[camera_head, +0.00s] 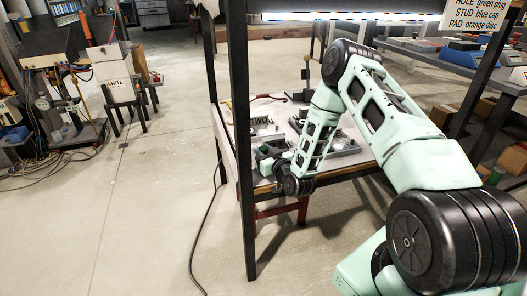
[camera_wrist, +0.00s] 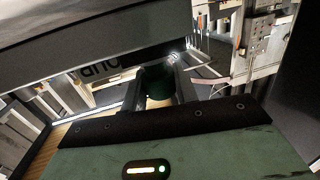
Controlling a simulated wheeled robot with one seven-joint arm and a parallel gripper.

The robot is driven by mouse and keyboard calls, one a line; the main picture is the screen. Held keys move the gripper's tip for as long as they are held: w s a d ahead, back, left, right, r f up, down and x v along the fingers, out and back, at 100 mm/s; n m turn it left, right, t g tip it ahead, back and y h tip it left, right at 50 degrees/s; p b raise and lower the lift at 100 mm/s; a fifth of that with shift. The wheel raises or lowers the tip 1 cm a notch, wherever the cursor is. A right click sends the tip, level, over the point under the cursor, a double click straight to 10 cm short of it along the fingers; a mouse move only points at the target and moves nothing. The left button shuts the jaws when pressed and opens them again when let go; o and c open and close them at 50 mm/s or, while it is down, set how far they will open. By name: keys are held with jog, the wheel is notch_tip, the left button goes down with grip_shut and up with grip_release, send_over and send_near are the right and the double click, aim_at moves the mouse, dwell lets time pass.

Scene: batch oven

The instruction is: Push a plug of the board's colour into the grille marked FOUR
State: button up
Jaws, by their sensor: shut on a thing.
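A dark green plug (camera_wrist: 156,82) sits between the two fingers of my gripper (camera_wrist: 158,88), which is shut on it, in the wrist view. In the head view my gripper (camera_head: 266,160) is at the near left edge of the bench, low beside the grey fixtures, and the plug cannot be made out clearly. The board (camera_head: 478,16) at top right reads HOLE green plug, STUD blue cap, PAD orange disc. A fixture plate marked TWO (camera_head: 260,122) stands just behind my gripper. A grille marked FOUR cannot be read in either view.
The bench (camera_head: 225,143) holds several grey fixtures, partly hidden by my arm. A dark upright post (camera_head: 241,150) stands in front of it. In the wrist view a large grey body with partly hidden lettering (camera_wrist: 100,66) hangs close above the plug. Open floor lies left.

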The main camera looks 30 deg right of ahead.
jog(key=shift+f+b, duration=0.45)
jog(key=shift+f, duration=0.2)
jog(key=o, duration=1)
jog(key=s, duration=1.1)
jog(key=s+a+r, duration=0.1)
jog(key=s, duration=0.5)
jog(key=shift+s+a+b, duration=0.1)
jog(key=shift+s+b, duration=0.1)
jog(key=shift+b, duration=0.2)
